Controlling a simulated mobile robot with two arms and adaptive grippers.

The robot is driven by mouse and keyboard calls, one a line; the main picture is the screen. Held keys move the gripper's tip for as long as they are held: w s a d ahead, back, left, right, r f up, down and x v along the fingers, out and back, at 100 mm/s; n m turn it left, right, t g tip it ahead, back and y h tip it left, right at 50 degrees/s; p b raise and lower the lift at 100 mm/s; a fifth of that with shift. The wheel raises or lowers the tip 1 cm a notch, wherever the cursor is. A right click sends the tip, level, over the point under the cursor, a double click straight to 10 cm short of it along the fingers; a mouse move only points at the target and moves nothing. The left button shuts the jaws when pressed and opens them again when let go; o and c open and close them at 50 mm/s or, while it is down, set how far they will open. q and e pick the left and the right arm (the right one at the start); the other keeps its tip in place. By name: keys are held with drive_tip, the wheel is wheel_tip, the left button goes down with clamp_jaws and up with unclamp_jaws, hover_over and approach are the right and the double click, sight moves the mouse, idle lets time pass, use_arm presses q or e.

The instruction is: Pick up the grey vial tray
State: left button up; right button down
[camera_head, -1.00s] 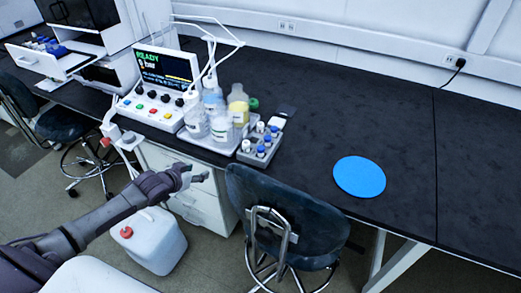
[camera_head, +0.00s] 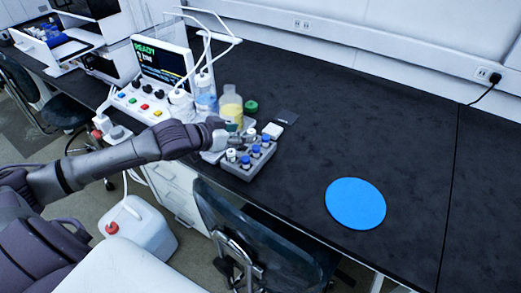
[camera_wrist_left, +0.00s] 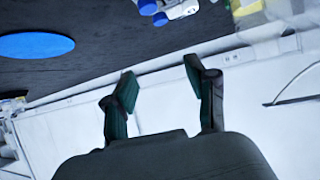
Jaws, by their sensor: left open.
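The grey vial tray (camera_head: 240,171) sits on the black bench near its front edge, holding several vials with blue or white caps. My left gripper (camera_head: 232,138) is beside the tray's back left, its fingers partly overlapping the bottles behind in the head view. In the left wrist view its two fingers (camera_wrist_left: 160,95) stand apart with nothing between them. Blue and white vial caps (camera_wrist_left: 165,12) show at the top of that view, beyond the fingertips. The tray's grey body cannot be made out there. My right gripper is not in view.
A bottle of yellow liquid (camera_head: 230,106) and a bottle of blue liquid (camera_head: 205,95) stand close behind the gripper. The instrument with a screen (camera_head: 163,65) is to the left. A blue round mat (camera_head: 355,203) lies to the right, with clear bench around it. A chair (camera_head: 245,235) stands in front.

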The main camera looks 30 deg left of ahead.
use_arm(q)
approach(255, 148)
drive_tip(key=shift+x, duration=1.05)
drive_tip(key=shift+w+d+f, duration=0.15)
drive_tip(key=shift+w+f, duration=0.5)
drive_tip(key=shift+f, duration=0.05)
drive_tip(key=shift+w+d+f, duration=0.15)
drive_tip(key=shift+w+f, duration=0.1)
drive_tip(key=shift+w, duration=0.15)
drive_tip(key=x, duration=0.5)
drive_tip(key=shift+w+f, duration=0.1)
drive_tip(key=shift+c, duration=0.7)
clamp_jaws()
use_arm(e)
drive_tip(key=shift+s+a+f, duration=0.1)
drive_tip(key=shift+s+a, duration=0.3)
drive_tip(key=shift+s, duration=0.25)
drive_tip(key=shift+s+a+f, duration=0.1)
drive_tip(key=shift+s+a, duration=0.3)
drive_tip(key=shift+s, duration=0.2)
